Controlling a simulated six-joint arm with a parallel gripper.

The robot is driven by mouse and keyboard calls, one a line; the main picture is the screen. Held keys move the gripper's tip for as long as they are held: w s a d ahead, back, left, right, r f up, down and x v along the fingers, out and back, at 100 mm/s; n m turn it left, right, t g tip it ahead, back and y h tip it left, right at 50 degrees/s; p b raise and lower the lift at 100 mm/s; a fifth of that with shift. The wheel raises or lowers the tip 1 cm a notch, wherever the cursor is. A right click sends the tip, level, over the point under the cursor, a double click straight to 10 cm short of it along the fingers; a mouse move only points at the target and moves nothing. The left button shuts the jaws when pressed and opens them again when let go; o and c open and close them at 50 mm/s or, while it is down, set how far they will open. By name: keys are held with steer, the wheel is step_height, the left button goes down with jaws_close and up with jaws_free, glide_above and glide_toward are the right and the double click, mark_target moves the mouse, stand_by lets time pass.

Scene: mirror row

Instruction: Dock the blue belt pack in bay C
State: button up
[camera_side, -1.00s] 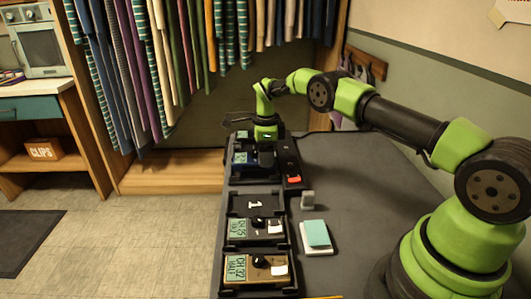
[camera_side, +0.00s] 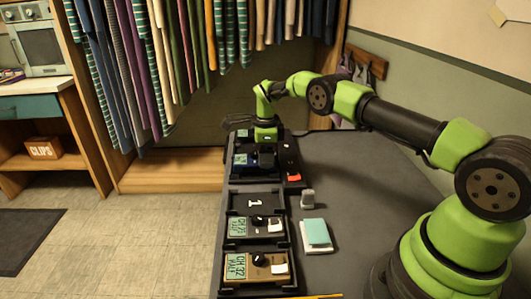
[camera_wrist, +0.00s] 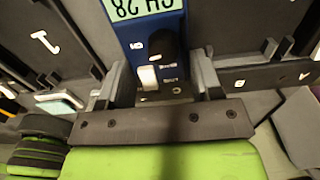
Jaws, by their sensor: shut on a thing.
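The blue belt pack (camera_side: 266,160) sits at the far part of the dark rack row in the side view, its pale green display to the left. In the wrist view the blue pack (camera_wrist: 153,40) reads CH 28 upside down and has a white switch and a dark knob. My gripper (camera_wrist: 160,78) is shut on the pack, one finger on each side of it. In the side view my gripper (camera_side: 265,146) is at the pack's far end, its fingertips hard to make out. I cannot tell which bay is C, or whether the pack is fully seated.
An empty bay marked 1 (camera_side: 255,202) lies nearer. Beyond it towards the camera are a grey pack (camera_side: 256,228) and a tan pack (camera_side: 257,266) in their bays. A red piece (camera_side: 294,178), a small grey block (camera_side: 307,199) and a teal-topped pad (camera_side: 316,234) lie to the right.

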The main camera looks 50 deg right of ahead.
steer(key=shift+f, duration=0.65)
steer(key=o, duration=1.1)
step_height(320, 180, up, 10)
steer(key=s+a+r+n+t, duration=0.2)
steer(key=s+a+r+n, duration=0.3)
steer(key=r, duration=0.5)
steer(key=s+a+r+n+t, duration=0.25)
steer(key=s+r+n, duration=0.35)
steer(key=r, duration=0.4)
steer(key=s+a+n+t+y, duration=0.1)
steer(key=s+a+n, duration=0.2)
steer(key=s+n, duration=0.3)
steer(key=s+a+f+n+t+y, duration=0.1)
steer(key=s+a+n, duration=0.2)
steer(key=s, duration=0.9)
steer(key=n, duration=0.3)
steer(key=shift+s+f+t, duration=0.25)
steer(key=shift+s+t, duration=0.1)
steer(key=shift+s, duration=0.05)
